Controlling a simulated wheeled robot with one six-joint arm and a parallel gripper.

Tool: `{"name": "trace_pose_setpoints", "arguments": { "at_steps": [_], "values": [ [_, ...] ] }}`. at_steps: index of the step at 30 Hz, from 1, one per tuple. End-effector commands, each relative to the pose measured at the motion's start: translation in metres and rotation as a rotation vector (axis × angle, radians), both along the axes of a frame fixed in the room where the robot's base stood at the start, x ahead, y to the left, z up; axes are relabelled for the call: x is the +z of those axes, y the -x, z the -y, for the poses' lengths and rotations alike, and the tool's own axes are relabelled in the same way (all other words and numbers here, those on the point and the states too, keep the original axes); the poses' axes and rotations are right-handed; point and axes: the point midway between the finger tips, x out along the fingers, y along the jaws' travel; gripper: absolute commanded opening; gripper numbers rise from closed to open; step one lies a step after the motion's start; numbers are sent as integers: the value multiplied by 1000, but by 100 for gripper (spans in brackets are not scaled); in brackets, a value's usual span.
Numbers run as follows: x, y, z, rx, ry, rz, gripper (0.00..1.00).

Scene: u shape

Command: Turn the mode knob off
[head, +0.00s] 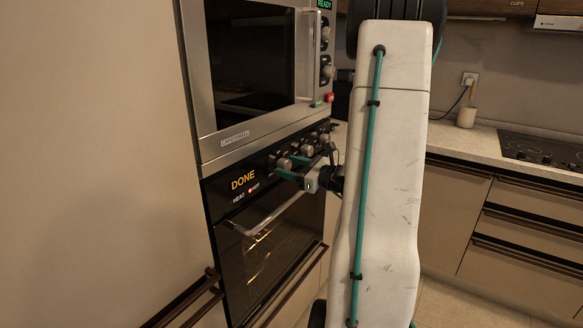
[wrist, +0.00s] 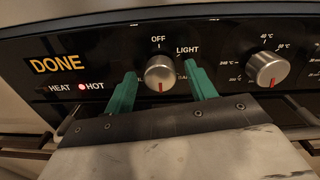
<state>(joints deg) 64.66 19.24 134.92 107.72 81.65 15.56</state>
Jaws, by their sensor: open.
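The mode knob (wrist: 160,72) is a round silver knob on the black oven panel, with OFF printed above it and LIGHT at its upper right. Its red pointer mark faces down, away from OFF; the lower labels are partly hidden by my fingers. In the head view it is the leftmost knob (head: 283,162). My gripper (wrist: 163,76) is open, with one green finger on each side of the knob, and no clear contact shows. My gripper also shows in the head view (head: 287,167), right at the panel.
The oven display (wrist: 57,64) reads DONE, and the red light beside HOT is lit. A temperature knob (wrist: 267,69) sits to the right. The oven door handle (head: 268,212) sticks out below the panel. A microwave (head: 250,65) is above. A counter with a cooktop (head: 540,150) is at right.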

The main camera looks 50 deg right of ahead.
Motion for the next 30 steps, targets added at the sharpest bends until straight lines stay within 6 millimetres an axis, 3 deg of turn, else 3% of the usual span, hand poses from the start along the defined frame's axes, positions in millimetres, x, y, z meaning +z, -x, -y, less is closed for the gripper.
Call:
{"name": "trace_pose_setpoints", "arguments": {
  "at_steps": [2,3,7,8,20,30],
  "values": [
    [0,0,0,0,0,0,56],
    [0,0,0,0,0,0,50],
    [0,0,0,0,0,0,14],
    [0,0,0,0,0,0,11],
    [0,1,0,0,58,4,11],
    [0,1,0,0,306,23,11]
  ]
}}
